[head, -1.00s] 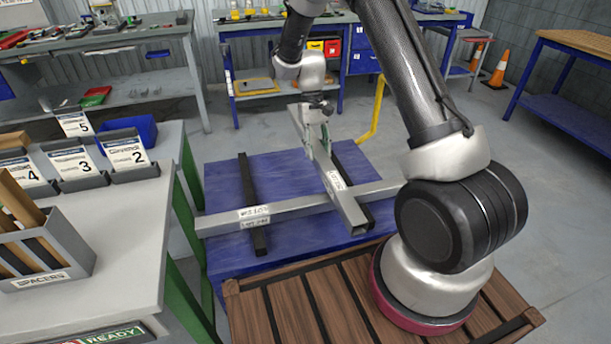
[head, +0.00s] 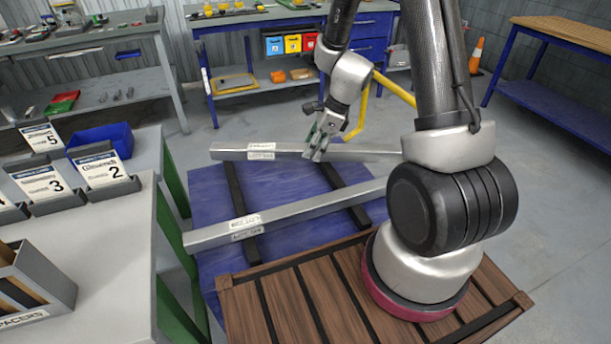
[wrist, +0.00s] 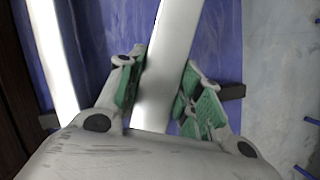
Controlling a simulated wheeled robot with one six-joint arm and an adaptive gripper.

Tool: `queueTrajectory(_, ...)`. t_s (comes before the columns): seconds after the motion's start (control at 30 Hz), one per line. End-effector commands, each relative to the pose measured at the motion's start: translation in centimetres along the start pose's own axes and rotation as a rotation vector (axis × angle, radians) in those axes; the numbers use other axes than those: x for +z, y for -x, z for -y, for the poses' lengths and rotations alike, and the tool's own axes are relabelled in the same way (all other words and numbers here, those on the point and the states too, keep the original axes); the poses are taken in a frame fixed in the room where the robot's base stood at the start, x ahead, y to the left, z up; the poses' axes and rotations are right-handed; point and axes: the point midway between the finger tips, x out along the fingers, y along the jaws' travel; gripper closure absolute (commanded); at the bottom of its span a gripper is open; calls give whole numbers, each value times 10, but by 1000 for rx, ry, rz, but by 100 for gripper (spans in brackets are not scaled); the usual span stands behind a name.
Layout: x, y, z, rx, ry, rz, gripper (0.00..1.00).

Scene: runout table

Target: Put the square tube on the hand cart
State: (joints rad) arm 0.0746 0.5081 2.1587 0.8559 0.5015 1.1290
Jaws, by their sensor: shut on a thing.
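A long grey metal square tube (head: 370,153) with a white label lies crosswise in my gripper (head: 318,150) at the far side of the hand cart. The green-padded fingers are on either side of the tube (wrist: 165,70) in the wrist view, shut on it. The hand cart (head: 300,187) has a blue deck, dark cross strips and a yellow handle. The held tube is over the far ends of the strips; I cannot tell if it touches them. A second labelled grey tube (head: 300,210) lies across the strips nearer me, roughly parallel and apart.
A grey bench (head: 110,250) at left has green legs, numbered card holders (head: 100,172), a blue bin (head: 100,140) and a spacer box (head: 45,280). Workbenches (head: 290,20) line the back. A blue-framed table (head: 550,105) stands right. The floor between is clear.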

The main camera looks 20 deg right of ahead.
Motion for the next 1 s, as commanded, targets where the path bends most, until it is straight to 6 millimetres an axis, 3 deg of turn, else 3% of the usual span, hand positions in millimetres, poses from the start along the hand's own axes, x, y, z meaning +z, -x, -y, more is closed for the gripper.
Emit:
queueTrajectory(0.5, -24, -59, 1, 1, 3, 0, 100)
queueTrajectory(0.83, -25, -62, 1, 0, 6, 1, 100)
queueTrajectory(0.87, -25, -62, 1, 0, 6, 0, 61)
queueTrajectory(0.97, -25, -62, 1, 0, 6, 0, 43)
queueTrajectory(1.0, -25, -62, 1, 0, 6, 0, 43)
